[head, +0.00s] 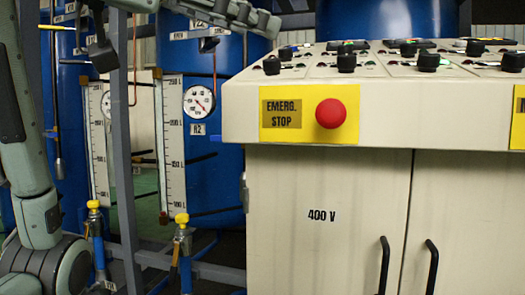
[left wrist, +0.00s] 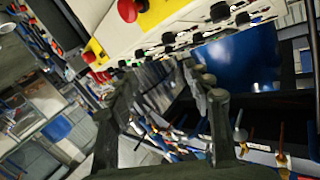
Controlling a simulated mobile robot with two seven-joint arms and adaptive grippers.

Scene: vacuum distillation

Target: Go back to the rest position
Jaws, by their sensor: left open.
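My left arm (head: 30,140) rises along the left edge of the head view. Grey-green jointed parts cross the top of that view in front of the blue tanks, and the picture's edge cuts them off. In the left wrist view my left gripper (left wrist: 168,100) has its dark fingers spread apart, with nothing held between them. The control cabinet and its panel lie beyond the fingers. My right gripper shows in neither view.
The control cabinet (head: 315,195) fills the right, with a red emergency stop button (head: 331,113) and black knobs on top. At left stand blue tanks, a gauge (head: 198,101), level scales (head: 172,145) and yellow-capped valves (head: 182,218). A grey post (head: 124,150) stands before them.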

